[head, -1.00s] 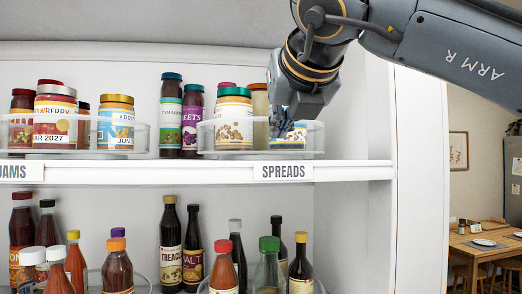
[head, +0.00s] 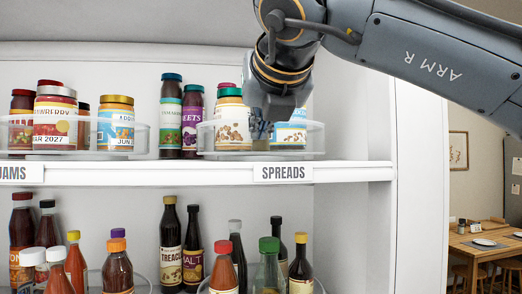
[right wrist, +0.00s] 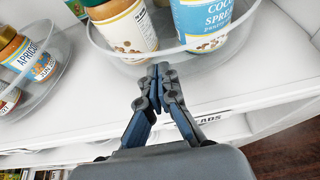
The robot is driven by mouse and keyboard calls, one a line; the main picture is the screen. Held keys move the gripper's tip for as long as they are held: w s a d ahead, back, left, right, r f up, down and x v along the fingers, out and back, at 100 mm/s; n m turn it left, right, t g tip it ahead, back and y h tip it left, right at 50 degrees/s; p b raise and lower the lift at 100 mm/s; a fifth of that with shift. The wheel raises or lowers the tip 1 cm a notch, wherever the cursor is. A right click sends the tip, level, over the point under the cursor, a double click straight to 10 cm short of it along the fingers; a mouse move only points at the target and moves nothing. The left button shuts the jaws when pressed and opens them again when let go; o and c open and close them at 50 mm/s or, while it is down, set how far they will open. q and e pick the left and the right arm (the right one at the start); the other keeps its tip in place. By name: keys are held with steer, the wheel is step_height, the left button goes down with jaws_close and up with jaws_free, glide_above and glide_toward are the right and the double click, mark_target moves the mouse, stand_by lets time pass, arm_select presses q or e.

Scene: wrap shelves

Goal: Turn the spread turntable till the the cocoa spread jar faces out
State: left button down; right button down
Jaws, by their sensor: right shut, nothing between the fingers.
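The spread turntable (head: 207,140) is a clear round tray with a raised rim on the shelf above the SPREADS label. It also shows in the right wrist view (right wrist: 106,50). A jar with a green lid and a nut-pictured label (head: 232,118) stands at its front left. A blue-labelled jar (head: 291,130), its label partly reading "COCO" and "SPREA" in the right wrist view (right wrist: 203,20), stands at the right. My right gripper (head: 262,139) is shut and empty at the front rim, between these jars; contact is unclear. It hides part of the tray. My left gripper is out of view.
The jam turntable (head: 143,140) stands to the left, with two tall jars (head: 181,120) between the trays. Bottles fill the shelf below. The shelf's right side wall (head: 352,110) stands right of the spread turntable.

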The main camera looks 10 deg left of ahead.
steer(key=shift+s+d+f+b, duration=0.1)
steer(key=shift+s+b, duration=0.65)
steer(key=shift+s, duration=0.1)
steer(key=shift+s+d+b, duration=0.1)
steer(key=shift+s+b, duration=0.25)
steer(key=shift+s, duration=0.6)
steer(key=v, duration=1.2)
